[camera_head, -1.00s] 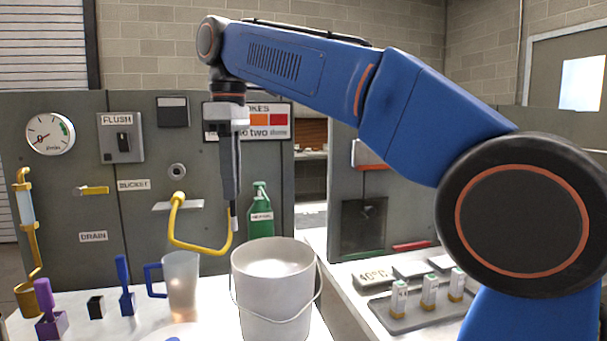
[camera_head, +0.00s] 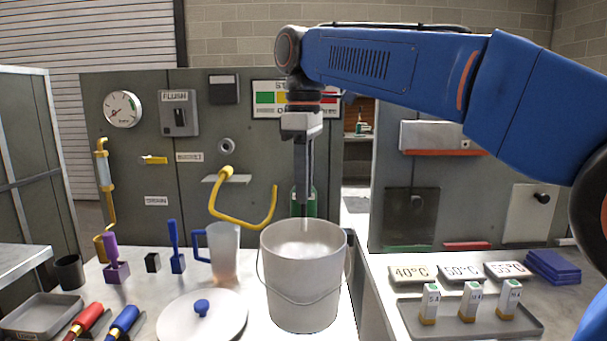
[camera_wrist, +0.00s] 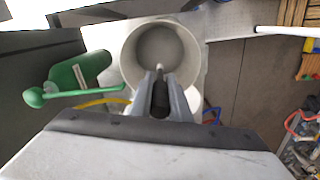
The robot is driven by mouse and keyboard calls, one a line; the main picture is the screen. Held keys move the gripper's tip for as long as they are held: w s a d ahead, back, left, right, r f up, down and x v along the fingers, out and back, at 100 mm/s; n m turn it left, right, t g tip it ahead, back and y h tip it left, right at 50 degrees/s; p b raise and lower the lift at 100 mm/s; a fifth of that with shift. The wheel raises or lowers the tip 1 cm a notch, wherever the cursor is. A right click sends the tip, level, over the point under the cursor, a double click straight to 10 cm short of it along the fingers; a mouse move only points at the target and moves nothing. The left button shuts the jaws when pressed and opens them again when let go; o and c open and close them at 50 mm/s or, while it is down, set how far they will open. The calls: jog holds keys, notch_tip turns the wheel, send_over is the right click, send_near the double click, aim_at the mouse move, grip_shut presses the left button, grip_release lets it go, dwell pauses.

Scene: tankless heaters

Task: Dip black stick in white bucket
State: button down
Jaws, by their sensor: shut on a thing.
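The white bucket (camera_head: 303,292) stands upright on the white worktop, with its wire handle hanging down the front. It looks pale and filled or plain inside; I cannot tell which. My gripper (camera_head: 306,203) points down above the bucket's mouth. It is shut on the black stick (camera_wrist: 160,94), which shows as a dark piece between the fingers in the wrist view. A thin pale tip below the fingers reaches about the height of the bucket's back rim; I cannot tell whether it is inside. In the wrist view the bucket (camera_wrist: 194,48) lies beyond the fingertips.
A yellow bent pipe (camera_head: 243,222) and a green bottle (camera_head: 311,208) stand behind the bucket. A clear jug (camera_head: 225,252) and a white lid with a blue knob (camera_head: 203,318) are left of it.

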aim_at(304, 230)
jog(key=shift+f, duration=5.15)
jog(key=shift+r, duration=0.1)
jog(key=shift+r, duration=6.9)
